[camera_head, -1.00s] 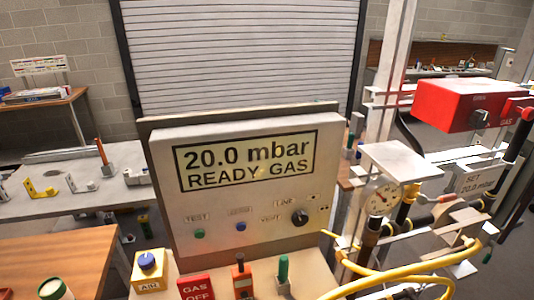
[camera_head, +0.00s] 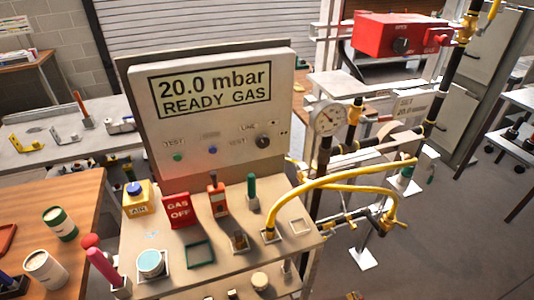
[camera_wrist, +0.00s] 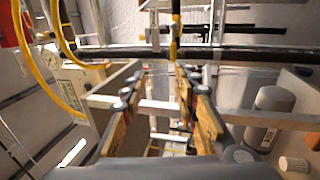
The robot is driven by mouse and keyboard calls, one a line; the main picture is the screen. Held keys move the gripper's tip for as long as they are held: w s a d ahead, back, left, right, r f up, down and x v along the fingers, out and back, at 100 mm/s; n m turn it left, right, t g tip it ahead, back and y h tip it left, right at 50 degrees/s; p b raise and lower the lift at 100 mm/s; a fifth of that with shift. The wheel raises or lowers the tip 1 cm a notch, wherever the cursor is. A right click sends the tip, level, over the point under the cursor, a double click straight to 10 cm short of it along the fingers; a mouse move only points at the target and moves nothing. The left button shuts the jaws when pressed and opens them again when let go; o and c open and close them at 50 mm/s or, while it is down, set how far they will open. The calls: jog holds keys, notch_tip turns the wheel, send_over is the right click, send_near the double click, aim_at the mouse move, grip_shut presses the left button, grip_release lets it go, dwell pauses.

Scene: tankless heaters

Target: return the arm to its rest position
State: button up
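My gripper (camera_wrist: 162,82) shows in the wrist view with its two fingers apart and nothing visible between them. The fingers point toward a dark horizontal pipe (camera_wrist: 235,54) and an upright yellow-fitted pipe (camera_wrist: 174,32). I cannot tell how far the fingertips are from these pipes. I cannot make out my gripper or arm in the head view.
A panel (camera_head: 213,125) reading "20.0 mbar READY GAS" stands over a bench with a red "GAS OFF" block (camera_head: 178,210). Yellow hoses (camera_head: 345,177), a gauge (camera_head: 329,118) and a red box (camera_head: 395,36) are to its right. A grey bottle (camera_wrist: 270,115) is right of my gripper. Open floor lies right.

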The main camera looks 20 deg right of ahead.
jog(key=s+a+r+n+g+y, duration=0.15)
jog(key=a+n+g+y, duration=0.25)
jog(key=a+n+y, duration=0.65)
jog(key=s+a+r+n+g+y, duration=0.1)
jog(key=s+r+n+g, duration=0.1)
jog(key=r+n+g, duration=0.65)
jog(key=s+r+n+g+y, duration=0.1)
jog(key=s+r+n+g, duration=0.4)
jog(key=n, duration=0.7)
jog(key=w+a+r+n+g+h+p, duration=0.1)
jog(key=w+r+n+g+h, duration=0.15)
jog(key=r+n+h, duration=0.65)
jog(key=w+r+n+g+h+p, duration=0.1)
jog(key=w+r+n+g+h, duration=0.2)
jog(key=r+n, duration=0.65)
jog(key=w+a+r+n+t+p, duration=0.1)
jog(key=a+r+n+t, duration=0.1)
jog(key=a+r, duration=0.5)
jog(key=w+a+r+n+t+h, duration=0.1)
jog(key=a+r+t, duration=0.4)
jog(key=r, duration=0.9)
jog(key=shift+w+a+n+t+p, duration=0.35)
jog(key=shift+a+n, duration=0.3)
jog(key=shift+a, duration=0.5)
